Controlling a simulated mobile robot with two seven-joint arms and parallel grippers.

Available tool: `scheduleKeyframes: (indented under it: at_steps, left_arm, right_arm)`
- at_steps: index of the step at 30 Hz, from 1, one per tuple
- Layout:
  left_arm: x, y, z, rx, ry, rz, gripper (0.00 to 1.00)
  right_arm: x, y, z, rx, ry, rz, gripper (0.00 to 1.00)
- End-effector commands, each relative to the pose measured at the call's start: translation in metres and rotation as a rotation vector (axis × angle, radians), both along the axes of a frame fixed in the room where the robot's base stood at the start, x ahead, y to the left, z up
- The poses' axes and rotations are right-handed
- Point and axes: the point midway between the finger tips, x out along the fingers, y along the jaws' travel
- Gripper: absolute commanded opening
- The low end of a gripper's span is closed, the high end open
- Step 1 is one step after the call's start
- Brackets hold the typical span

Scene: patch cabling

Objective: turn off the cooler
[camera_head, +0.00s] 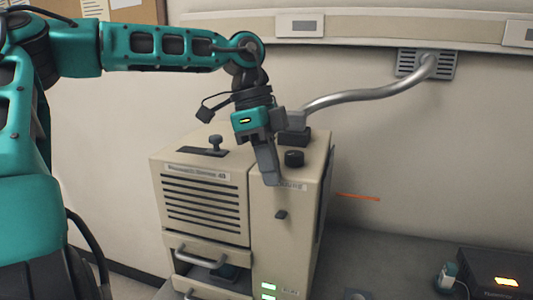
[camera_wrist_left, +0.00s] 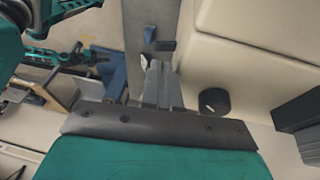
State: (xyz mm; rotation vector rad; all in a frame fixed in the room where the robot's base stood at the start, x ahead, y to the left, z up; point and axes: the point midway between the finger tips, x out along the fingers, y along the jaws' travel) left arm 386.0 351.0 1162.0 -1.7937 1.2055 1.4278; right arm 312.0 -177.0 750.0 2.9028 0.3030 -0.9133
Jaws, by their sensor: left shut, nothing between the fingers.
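The cooler looks to be the beige box (camera_head: 243,200) with a slotted front on the left and a narrow panel on the right. A small dark switch (camera_head: 281,214) sits on that narrow panel. Two green lights (camera_head: 268,291) glow low on it. A black round knob (camera_head: 294,158) is on top; it also shows in the left wrist view (camera_wrist_left: 214,102). My left gripper (camera_head: 271,182) is shut and empty, pointing down by the panel's upper front edge, above the switch. In the left wrist view its fingers (camera_wrist_left: 158,84) are together; contact cannot be told. My right gripper is out of view.
A grey hose (camera_head: 370,95) runs from the box's top to a wall vent (camera_head: 428,64). A black device (camera_head: 497,270) with an orange display stands on the grey bench at right. The bench between is mostly clear.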

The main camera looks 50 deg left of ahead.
Motion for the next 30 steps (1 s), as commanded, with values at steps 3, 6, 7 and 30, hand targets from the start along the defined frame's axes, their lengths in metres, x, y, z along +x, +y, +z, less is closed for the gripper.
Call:
scheduleKeyframes:
  at_steps: [3,6,7,30]
  left_arm:
    - [0.0,-0.007,-0.021,-0.002,0.003,-0.001,0.0]
    - [0.001,-0.011,-0.033,0.0,0.002,-0.002,0.0]
    - [0.001,-0.012,-0.036,0.0,0.002,-0.002,0.0]
    - [0.002,-0.008,-0.046,0.006,-0.016,0.001,0.0]
  right_arm:
    - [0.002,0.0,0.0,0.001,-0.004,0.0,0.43]
    - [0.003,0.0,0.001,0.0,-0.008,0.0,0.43]
    - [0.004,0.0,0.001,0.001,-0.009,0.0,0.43]
    - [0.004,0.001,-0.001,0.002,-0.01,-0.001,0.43]
